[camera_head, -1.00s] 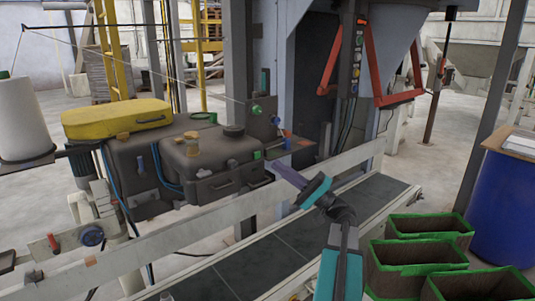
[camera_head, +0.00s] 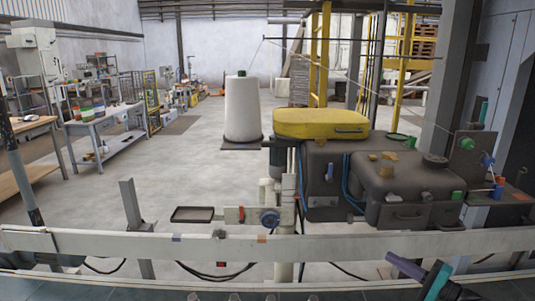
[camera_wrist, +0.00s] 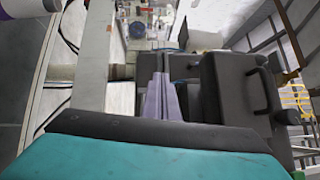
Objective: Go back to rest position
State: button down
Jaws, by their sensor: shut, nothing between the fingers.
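My gripper (camera_head: 392,258) shows at the bottom right of the head view, with purple fingers and a teal wrist. It is just in front of the white rail (camera_head: 345,248), below the dark sewing-type machine (camera_head: 385,195). In the wrist view, the two purple fingers (camera_wrist: 160,80) lie together with nothing between them. Dark machine housing (camera_wrist: 222,95) fills the right of that view. Most of my arm is outside the head view.
The machine carries a yellow cover (camera_head: 320,124). A white thread cone (camera_head: 242,110) stands on its holder to the left. A small black tray (camera_head: 193,214) is behind the rail. A workbench (camera_head: 100,122) stands farther back at left, with open floor between.

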jog(key=s+a+f+n+g, duration=0.1)
jog(key=a+f+g, duration=0.3)
jog(key=a+f, duration=0.65)
jog(key=s+a+f+n+g, duration=0.15)
jog(key=a+f+g, duration=0.5)
jog(key=f, duration=0.65)
jog(key=s+a+f+n+g+h, duration=0.2)
jog(key=s+a+f+g+h, duration=0.15)
jog(key=s+a+f, duration=0.9)
jog(key=s+d+f+n+g+h, duration=0.2)
jog(key=s+f+n+g+h, duration=0.4)
jog(key=s+f, duration=0.8)
jog(key=s+n+h, duration=0.1)
jog(key=s+h, duration=0.1)
jog(key=s, duration=0.1)
jog(key=shift+s+f, duration=0.2)
jog(key=shift+s, duration=0.15)
